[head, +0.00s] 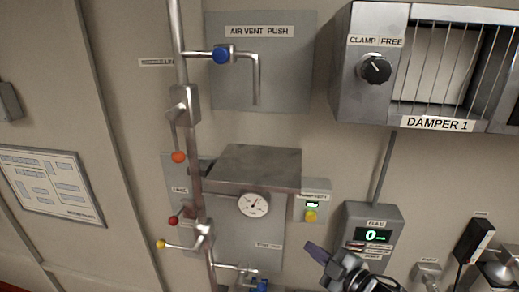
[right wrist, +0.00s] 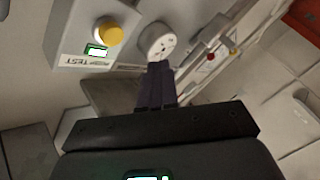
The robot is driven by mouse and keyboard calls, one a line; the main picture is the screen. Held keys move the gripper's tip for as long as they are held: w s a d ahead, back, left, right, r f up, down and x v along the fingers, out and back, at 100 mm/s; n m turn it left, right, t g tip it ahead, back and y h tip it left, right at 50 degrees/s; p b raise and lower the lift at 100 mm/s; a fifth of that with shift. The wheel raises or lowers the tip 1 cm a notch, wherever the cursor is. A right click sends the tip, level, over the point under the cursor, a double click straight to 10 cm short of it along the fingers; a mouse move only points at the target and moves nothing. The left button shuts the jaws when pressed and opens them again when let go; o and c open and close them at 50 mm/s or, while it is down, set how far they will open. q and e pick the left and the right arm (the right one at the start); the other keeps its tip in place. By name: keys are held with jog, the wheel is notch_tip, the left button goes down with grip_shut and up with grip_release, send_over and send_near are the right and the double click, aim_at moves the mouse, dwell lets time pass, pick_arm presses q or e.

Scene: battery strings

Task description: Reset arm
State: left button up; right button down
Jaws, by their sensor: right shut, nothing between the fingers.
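My right gripper (head: 316,251) is in the lower middle of the head view, in front of the wall panel. Its dark purple fingers are together and hold nothing. They also show in the right wrist view (right wrist: 156,75), side by side, with their tips just below the round white gauge (right wrist: 158,41) in the picture. I cannot tell whether they touch anything there; in the head view they appear apart from the gauge (head: 253,204). My left gripper is not in view.
A vertical pipe (head: 183,140) carries levers with orange (head: 179,156), red (head: 173,220) and yellow (head: 161,244) knobs. A grey box (head: 258,167) juts out above the gauge. A yellow button (head: 311,215), the GAS display box (head: 371,216) and the DAMPER 1 unit (head: 371,100) are nearby.

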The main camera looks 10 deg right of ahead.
jog(key=s+a+f+m+g+h+p, duration=0.2)
jog(key=s+a+f+m+g, duration=0.15)
jog(key=s+f, duration=1.2)
jog(key=s+d+f+m+g+h, duration=0.2)
jog(key=s+d+m+g+h, duration=0.1)
jog(key=s, duration=0.5)
jog(key=s+d+f+m+g+h, duration=0.3)
jog(key=s+m+g, duration=0.1)
jog(key=s+m, duration=0.3)
jog(key=shift+s+d+f+g+p, duration=0.25)
jog(key=shift+s+f+g+p, duration=0.15)
jog(key=shift+s, duration=0.8)
dwell(3.8)
